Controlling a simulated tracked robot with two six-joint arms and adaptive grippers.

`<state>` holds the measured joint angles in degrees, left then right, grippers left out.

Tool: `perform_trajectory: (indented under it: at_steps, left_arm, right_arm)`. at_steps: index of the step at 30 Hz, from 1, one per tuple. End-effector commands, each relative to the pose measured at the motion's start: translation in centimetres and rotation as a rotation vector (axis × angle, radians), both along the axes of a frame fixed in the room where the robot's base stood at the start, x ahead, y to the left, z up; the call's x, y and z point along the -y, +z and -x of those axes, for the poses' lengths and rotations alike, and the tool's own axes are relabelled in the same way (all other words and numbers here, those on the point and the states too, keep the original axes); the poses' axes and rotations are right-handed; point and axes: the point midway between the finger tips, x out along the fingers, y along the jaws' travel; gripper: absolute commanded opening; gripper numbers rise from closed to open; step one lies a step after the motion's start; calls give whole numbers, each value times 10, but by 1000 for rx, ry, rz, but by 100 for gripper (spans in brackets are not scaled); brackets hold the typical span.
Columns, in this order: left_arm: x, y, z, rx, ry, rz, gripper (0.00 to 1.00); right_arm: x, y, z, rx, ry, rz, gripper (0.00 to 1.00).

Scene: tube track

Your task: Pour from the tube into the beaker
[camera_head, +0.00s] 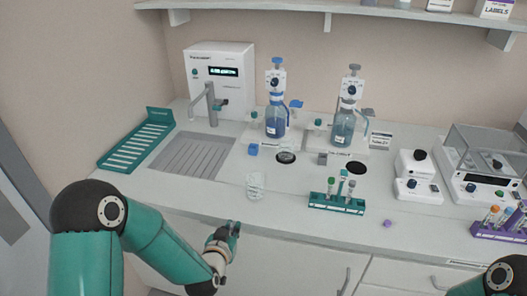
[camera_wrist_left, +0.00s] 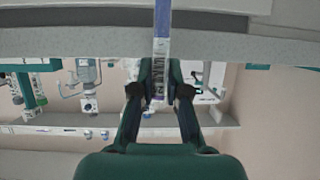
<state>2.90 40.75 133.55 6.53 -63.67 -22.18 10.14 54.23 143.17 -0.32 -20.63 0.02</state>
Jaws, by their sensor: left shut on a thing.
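The glass beaker (camera_head: 255,188) stands on the bench near its front edge, left of the green rack. My left gripper (camera_head: 233,230) is in front of the bench edge, below and a little left of the beaker, apart from it. In the left wrist view my left gripper (camera_wrist_left: 162,75) is shut on a slim tube (camera_wrist_left: 162,42) with a white label and a purple or blue band. The tube's far end runs out of the picture, and its contents cannot be made out. In the head view the held tube is hardly visible. My right gripper is out of view.
A green rack (camera_head: 337,203) holds several capped tubes right of the beaker. A small purple cap (camera_head: 388,223) lies on the bench. Two dispenser bottles (camera_head: 275,122) (camera_head: 343,128) stand behind. A purple rack (camera_head: 499,230) and a balance (camera_head: 487,185) are at right.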

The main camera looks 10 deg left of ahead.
Motion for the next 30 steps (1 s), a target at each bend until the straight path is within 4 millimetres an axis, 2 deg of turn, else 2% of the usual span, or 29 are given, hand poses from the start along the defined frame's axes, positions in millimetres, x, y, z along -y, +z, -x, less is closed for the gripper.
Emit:
perform_trajectory:
  at_steps: [14, 20, 23, 30]
  left_arm:
    - [11, 0, -2, 0, -17, 0, 0]
    - [6, -9, 0, -2, -60, -46, 0]
    - [0, 2, -3, 11, -102, -103, 0]
    - [-4, 44, -12, 15, -123, -162, 0]
  right_arm:
    - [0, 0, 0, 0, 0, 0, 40]
    - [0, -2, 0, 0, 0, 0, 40]
    - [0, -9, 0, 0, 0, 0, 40]
    - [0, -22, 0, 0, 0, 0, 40]
